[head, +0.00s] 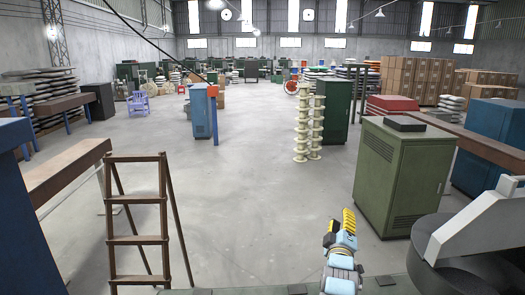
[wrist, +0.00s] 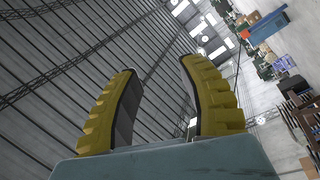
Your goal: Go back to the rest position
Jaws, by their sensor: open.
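My gripper (head: 346,222) shows at the lower middle right of the head view, with yellow ribbed fingers on a light blue and grey body. It points up and holds nothing. In the wrist view my gripper (wrist: 157,100) has its two yellow fingers spread apart with an empty gap between them. Behind the fingers are the roof and the far part of the hall, seen at a tilt. No object touches the fingers.
A wooden stepladder (head: 136,215) stands at the front left. A green cabinet (head: 403,175) stands to the right of my gripper. Two stacks of cream spools (head: 301,130) stand upright mid-hall. A blue cabinet (head: 200,110) stands farther back. The middle floor is clear.

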